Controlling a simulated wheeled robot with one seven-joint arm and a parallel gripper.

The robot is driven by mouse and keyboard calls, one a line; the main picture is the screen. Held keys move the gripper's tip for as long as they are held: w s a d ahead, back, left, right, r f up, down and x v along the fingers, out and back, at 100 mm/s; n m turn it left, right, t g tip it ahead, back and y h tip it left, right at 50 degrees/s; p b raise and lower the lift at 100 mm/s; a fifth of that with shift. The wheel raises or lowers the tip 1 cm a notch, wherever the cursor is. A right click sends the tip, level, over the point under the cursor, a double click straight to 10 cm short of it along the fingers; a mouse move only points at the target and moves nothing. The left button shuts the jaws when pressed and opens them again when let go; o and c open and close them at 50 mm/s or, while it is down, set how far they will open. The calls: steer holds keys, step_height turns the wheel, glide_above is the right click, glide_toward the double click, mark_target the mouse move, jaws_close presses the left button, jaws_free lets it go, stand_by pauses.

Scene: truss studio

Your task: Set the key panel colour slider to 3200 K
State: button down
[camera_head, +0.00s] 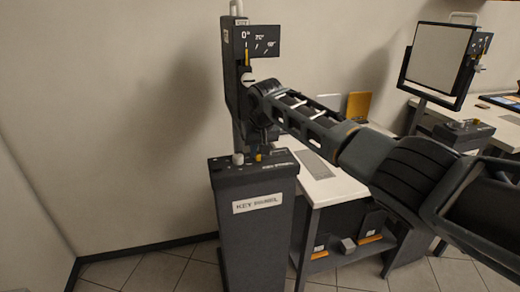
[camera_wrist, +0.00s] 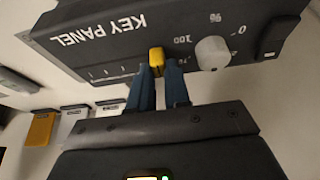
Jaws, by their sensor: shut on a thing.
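The key panel control box (camera_head: 232,178) tops a dark pedestal labelled KEY PANEL. In the wrist view the box (camera_wrist: 85,50) appears upside down. The yellow slider knob (camera_wrist: 156,55) sits at the right end of a row of tick marks, beside the white dimmer knob. It also shows small in the head view (camera_head: 258,157). My gripper (camera_wrist: 160,72) has its blue fingers on either side of the yellow knob and is shut on it. In the head view my gripper (camera_head: 264,146) reaches down to the box top. The colour scale's numbers cannot be read.
A white knob (camera_wrist: 212,53) with a percent scale and a black switch (camera_wrist: 279,36) share the box face. A tilt-scale plate (camera_head: 263,42) stands above the box. A white table (camera_head: 328,185) is right of the pedestal. A second light panel (camera_head: 437,60) stands at far right.

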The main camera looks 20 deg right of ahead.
steer(key=c, duration=1.4)
jaws_free()
steer(key=shift+s+a+f, duration=0.3)
steer(key=shift+s+a, duration=0.05)
steer(key=o, duration=0.3)
steer(key=shift+w+d, duration=0.1)
steer(key=shift+r, duration=0.1)
steer(key=v, duration=0.7)
steer(key=shift+r, duration=0.35)
